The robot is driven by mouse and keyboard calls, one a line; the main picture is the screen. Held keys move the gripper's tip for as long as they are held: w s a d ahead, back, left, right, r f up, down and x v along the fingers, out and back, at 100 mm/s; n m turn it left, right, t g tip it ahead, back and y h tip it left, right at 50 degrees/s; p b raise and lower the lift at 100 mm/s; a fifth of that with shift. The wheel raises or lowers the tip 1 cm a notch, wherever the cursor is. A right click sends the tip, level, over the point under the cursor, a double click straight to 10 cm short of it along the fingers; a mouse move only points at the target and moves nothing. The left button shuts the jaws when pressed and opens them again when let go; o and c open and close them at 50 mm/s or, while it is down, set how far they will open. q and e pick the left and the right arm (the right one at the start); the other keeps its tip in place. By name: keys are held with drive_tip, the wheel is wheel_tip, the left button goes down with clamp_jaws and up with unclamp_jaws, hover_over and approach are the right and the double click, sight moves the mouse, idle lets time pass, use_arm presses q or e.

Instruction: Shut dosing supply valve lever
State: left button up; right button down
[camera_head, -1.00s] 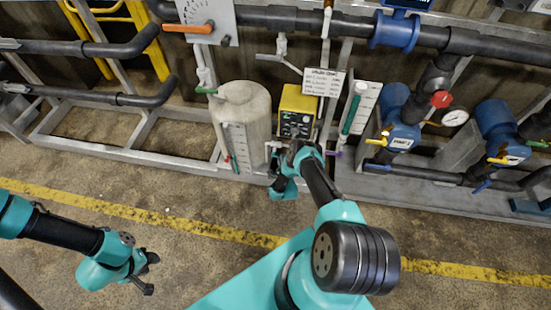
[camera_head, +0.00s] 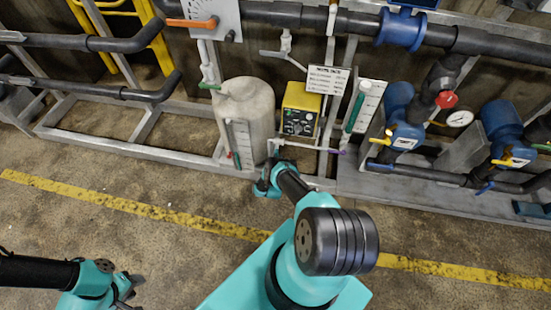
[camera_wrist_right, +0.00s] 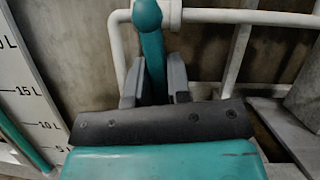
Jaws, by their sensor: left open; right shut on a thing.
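In the right wrist view a teal lever (camera_wrist_right: 152,52) with a rounded end stands upright at a white pipe fitting. My right gripper (camera_wrist_right: 155,80) has its two grey fingers on either side of this lever and is shut on it. In the head view my right gripper (camera_head: 266,182) is low by the right foot of the pale tank (camera_head: 246,100); its fingertips and the lever are hard to make out there. My left gripper (camera_head: 128,292) is open and empty above the floor at the bottom left, partly cut off by the frame edge.
A yellow dosing pump (camera_head: 300,108) stands right of the tank, with a sign (camera_head: 328,80) beside it. White pipes (camera_wrist_right: 230,17) run close around the lever, and a scale plate (camera_wrist_right: 20,95) is to its left. The floor (camera_head: 130,240) in front is clear.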

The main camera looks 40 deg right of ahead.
drive_tip(key=shift+w+a+m+g+h, duration=0.1)
drive_tip(key=shift+w+m+g+h, duration=0.15)
drive_tip(key=shift+m, duration=0.45)
drive_tip(key=shift+w+a+m+g+h, duration=0.15)
drive_tip(key=shift+m+g+h, duration=0.15)
drive_tip(key=shift+m, duration=0.4)
drive_tip(key=c, duration=1.1)
unclamp_jaws()
drive_tip(key=shift+o, duration=0.2)
drive_tip(key=shift+s, duration=0.1)
